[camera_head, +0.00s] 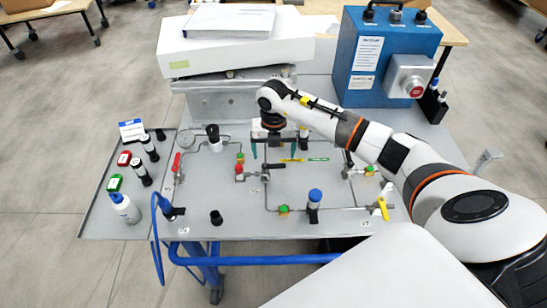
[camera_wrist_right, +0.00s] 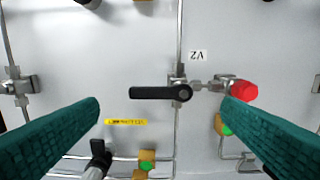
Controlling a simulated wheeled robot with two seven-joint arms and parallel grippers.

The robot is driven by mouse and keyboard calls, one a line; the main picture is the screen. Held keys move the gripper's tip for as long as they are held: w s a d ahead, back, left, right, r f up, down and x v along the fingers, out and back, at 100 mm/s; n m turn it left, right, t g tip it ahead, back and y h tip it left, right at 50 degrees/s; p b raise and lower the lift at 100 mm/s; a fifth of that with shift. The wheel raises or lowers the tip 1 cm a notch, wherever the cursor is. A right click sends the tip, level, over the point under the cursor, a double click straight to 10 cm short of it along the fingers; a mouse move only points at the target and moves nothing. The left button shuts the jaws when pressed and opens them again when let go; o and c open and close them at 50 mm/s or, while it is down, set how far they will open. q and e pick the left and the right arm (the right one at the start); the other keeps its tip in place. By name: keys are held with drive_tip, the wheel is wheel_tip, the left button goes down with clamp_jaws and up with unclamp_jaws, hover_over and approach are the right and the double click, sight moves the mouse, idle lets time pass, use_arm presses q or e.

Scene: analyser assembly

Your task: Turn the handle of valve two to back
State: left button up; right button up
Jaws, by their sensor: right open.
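The valve two handle (camera_wrist_right: 160,93) is a black lever beside an upside-down V2 label (camera_wrist_right: 198,56). In the wrist view it points left from its pivot; in the head view the handle (camera_head: 274,166) points right, along the panel (camera_head: 238,205). My right gripper (camera_head: 273,152) is over the panel near this handle, with its teal fingers apart. In the right wrist view the gripper (camera_wrist_right: 163,108) is open, and the handle shows between and beyond the fingertips, with no contact visible. My left gripper is not in view.
A red knob (camera_wrist_right: 244,91) sits beside the valve, close to one fingertip in the wrist view. Pipes, a yellow label (camera_wrist_right: 127,122) and green-and-yellow fittings surround it. A blue control box (camera_head: 385,58) stands at the back right, a white unit (camera_head: 235,54) at the back.

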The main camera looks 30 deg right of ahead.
sight(274, 165)
drive_tip(key=shift+f, duration=2.3)
drive_tip(key=c, duration=1)
